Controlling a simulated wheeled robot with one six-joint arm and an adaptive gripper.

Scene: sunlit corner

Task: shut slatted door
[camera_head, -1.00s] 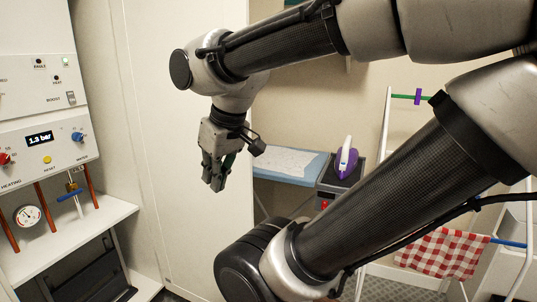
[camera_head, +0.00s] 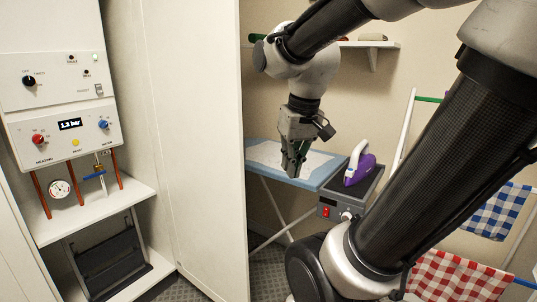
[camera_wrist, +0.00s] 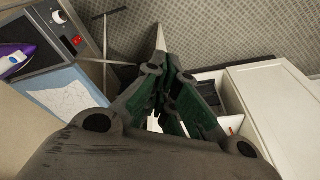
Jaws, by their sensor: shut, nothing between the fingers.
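The tall white door (camera_head: 195,130) of the boiler cupboard stands open in the head view. The face turned to me looks plain; no slats show on it. Its right, free edge runs upright, left of my gripper (camera_head: 292,172). My gripper points down, shut and empty, just right of that edge in the picture, with the ironing board behind it. I see no contact with the door. In the wrist view my gripper (camera_wrist: 165,112) hides the middle; a narrow pale sliver beyond the fingers may be the door's edge.
The open cupboard holds a white boiler (camera_head: 60,100) with knobs, copper pipes and a gauge (camera_head: 60,189). A dark folded item (camera_head: 108,255) stands below. Right of the door are an ironing board (camera_head: 262,155), a purple iron (camera_head: 360,168) and a rack with checked cloths (camera_head: 455,275).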

